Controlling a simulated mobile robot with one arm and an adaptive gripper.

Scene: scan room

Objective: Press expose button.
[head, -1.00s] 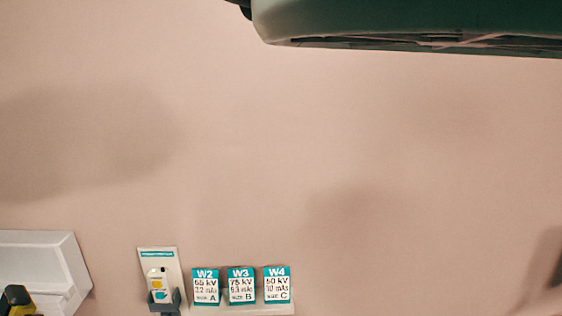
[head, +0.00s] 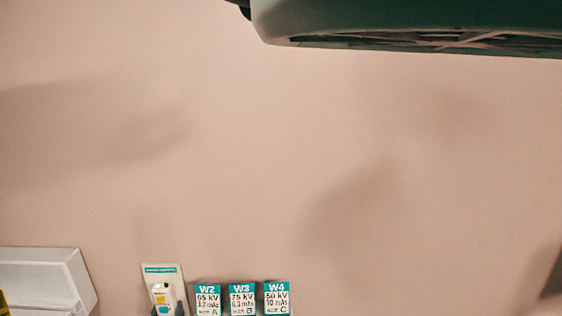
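A small white hand control (head: 163,298) hangs on a pale wall plate (head: 162,269) with a teal strip, at the lower left of the head view. It has a yellow patch and a teal patch on its face, which look like buttons. The bottom of the picture cuts off its lower part, and the lettering is too small to read, so I cannot tell which one is the expose button. My gripper is not recognisable in the view.
Cards W2 (head: 208,298), W3 (head: 242,298) and W4 (head: 277,298) stand right of the control. A white box (head: 45,278) is at the lower left, with a yellow thing (head: 3,303) at the edge. A dark green housing (head: 400,22) overhangs the top right. The wall between is bare.

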